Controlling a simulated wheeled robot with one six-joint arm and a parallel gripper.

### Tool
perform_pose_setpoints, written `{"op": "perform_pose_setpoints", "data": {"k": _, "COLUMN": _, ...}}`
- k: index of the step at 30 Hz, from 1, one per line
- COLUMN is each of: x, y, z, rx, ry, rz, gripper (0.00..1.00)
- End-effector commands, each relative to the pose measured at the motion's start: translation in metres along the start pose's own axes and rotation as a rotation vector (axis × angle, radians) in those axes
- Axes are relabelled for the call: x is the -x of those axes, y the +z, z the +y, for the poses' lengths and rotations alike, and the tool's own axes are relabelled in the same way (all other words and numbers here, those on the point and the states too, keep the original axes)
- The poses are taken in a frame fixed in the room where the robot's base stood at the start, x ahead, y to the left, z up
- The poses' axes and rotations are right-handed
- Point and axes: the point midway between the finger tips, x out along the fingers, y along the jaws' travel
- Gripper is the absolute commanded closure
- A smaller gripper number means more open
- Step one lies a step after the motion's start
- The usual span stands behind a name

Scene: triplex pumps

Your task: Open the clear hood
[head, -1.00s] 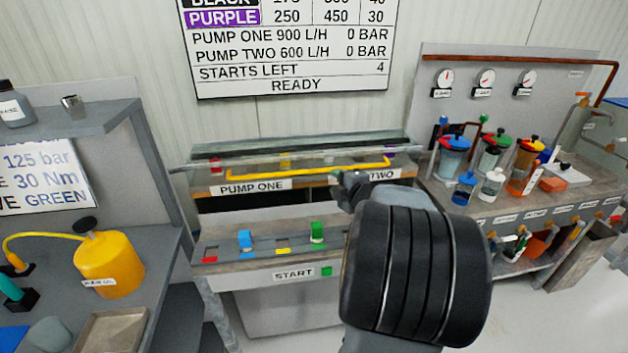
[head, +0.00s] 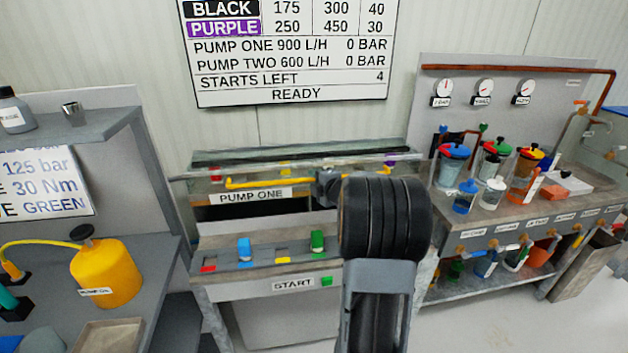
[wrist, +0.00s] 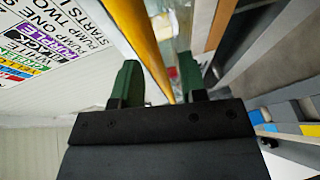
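The clear hood (head: 215,172) lies over the top of the pump bench in the head view and looks closed.
A bench with a yellow can (head: 105,272) stands left. A bench of colour-lidded jars (head: 490,194) stands right. The sign (head: 290,50) reads READY.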

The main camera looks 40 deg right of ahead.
Motion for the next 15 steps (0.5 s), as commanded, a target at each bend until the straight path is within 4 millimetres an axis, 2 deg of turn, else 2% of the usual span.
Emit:
{"op": "perform_pose_setpoints", "data": {"k": 5, "x": -0.0084, "y": -0.0006, "z": 0.0, "rx": 0.0, "ry": 0.0, "rz": 0.001, "gripper": 0.61}}
{"op": "perform_pose_setpoints", "data": {"k": 14, "x": -0.0093, "y": -0.0005, "z": -0.0002, "rx": 0.0, "ry": 0.0, "rz": 0.0, "gripper": 0.61}}
{"op": "perform_pose_setpoints", "data": {"k": 15, "x": -0.0092, "y": -0.0004, "z": -0.0002, "rx": 0.0, "ry": 0.0, "rz": 0.0, "gripper": 0.65}}
